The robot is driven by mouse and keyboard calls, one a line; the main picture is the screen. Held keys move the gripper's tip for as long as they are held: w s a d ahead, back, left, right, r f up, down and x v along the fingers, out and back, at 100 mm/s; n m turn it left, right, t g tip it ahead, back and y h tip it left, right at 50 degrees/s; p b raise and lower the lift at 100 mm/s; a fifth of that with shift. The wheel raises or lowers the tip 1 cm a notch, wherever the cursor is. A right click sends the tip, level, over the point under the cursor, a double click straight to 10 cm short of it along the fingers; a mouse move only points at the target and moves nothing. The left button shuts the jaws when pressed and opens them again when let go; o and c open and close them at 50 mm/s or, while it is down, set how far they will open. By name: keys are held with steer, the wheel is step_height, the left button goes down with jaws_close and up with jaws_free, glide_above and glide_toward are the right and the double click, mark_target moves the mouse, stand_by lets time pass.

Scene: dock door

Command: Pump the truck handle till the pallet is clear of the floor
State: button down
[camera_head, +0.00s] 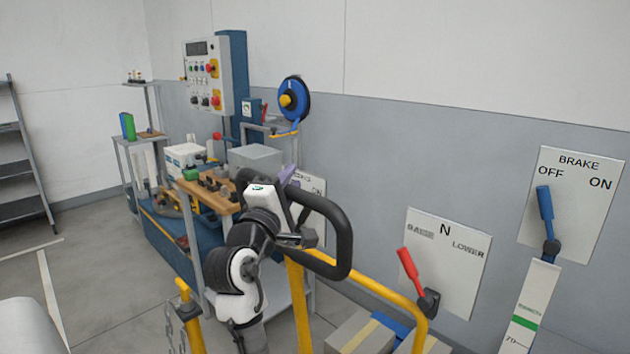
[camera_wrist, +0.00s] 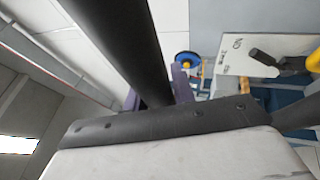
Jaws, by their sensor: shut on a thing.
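The truck handle (camera_head: 347,235) is a black loop on a yellow frame (camera_head: 300,305), in the middle of the head view. My gripper (camera_head: 287,176) is shut on the far left part of this loop; its purple fingertips show there. In the wrist view the black handle bar (camera_wrist: 118,40) runs between the purple fingers of my gripper (camera_wrist: 157,94). A red lever (camera_head: 408,265) leans up-left, towards the RAISE side of its plate (camera_head: 460,270). Cartons (camera_head: 350,335) show at the bottom edge. The pallet and its gap to the floor are not visible.
A blue lever (camera_head: 545,203) points towards OFF on the BRAKE plate (camera_head: 585,215). A white gauge strip (camera_head: 530,300) with a green band stands at right. A cluttered workbench (camera_head: 220,200) and control box (camera_head: 203,75) stand behind. Floor at left (camera_head: 110,250) is mostly clear.

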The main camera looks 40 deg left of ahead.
steer(key=s+a+f+n+t+y+b, duration=0.1)
steer(key=s+f+b, duration=0.4)
steer(key=s, duration=1)
steer(key=s+a+f+n+t+y+b, duration=0.1)
steer(key=s+f+b, duration=0.4)
steer(key=s, duration=1.1)
steer(key=s+a+f+n+t+y+b, duration=0.1)
steer(key=s+f+b, duration=0.5)
steer(key=s, duration=0.9)
step_height(320, 180, down, 4)
steer(key=shift+s+a+r+n+y, duration=0.15)
steer(key=shift+a+n+y, duration=0.15)
steer(key=shift+n+y, duration=0.55)
steer(key=c, duration=1.2)
jaws_free()
steer(key=shift+o, duration=0.2)
steer(key=s+d+f, duration=0.2)
steer(key=s+d, duration=0.4)
steer(key=s, duration=0.6)
steer(key=shift+s+d, duration=0.15)
steer(key=shift+s, duration=0.25)
